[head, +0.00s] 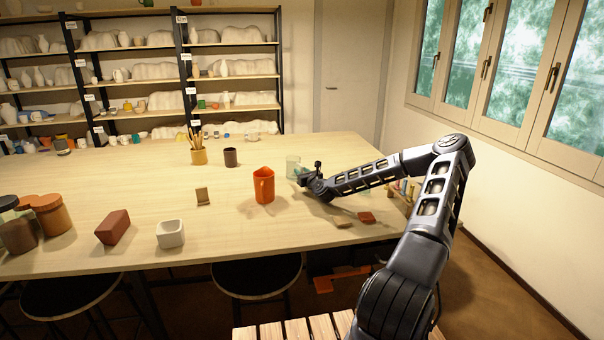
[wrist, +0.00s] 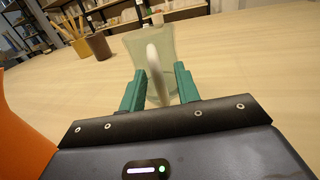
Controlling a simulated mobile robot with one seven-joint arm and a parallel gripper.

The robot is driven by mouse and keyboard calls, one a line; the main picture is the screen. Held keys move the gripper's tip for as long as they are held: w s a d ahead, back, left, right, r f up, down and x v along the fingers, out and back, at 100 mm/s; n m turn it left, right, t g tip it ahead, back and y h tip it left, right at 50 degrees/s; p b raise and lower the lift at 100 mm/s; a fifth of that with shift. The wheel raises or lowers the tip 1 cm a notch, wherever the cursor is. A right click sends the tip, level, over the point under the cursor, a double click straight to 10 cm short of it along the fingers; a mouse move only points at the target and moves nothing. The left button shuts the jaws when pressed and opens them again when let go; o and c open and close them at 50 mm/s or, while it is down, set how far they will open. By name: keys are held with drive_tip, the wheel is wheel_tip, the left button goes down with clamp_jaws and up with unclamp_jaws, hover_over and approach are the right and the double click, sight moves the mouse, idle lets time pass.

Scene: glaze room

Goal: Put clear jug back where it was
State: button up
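The clear jug (head: 292,166) is a pale greenish see-through vessel at the right part of the table in the head view. It also shows in the wrist view (wrist: 135,46), with its pale curved handle towards me. My gripper (wrist: 158,72) has its two teal fingers apart, one on each side of the handle. Gaps show between the handle and both fingers. The fingers hide the lower sides of the jug. In the head view my gripper (head: 303,176) is low over the table beside the jug, and its fingers are hard to make out.
An orange jug (head: 263,186) stands close on the left; its orange side fills the wrist view's left edge. A dark brown cup (head: 231,157) and a tool pot (head: 199,156) stand behind. Flat pieces (head: 366,217) lie near the right front edge.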

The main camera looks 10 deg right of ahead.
drive_tip(key=shift+r, duration=0.15)
drive_tip(key=v, duration=1.2)
drive_tip(key=shift+a, duration=0.1)
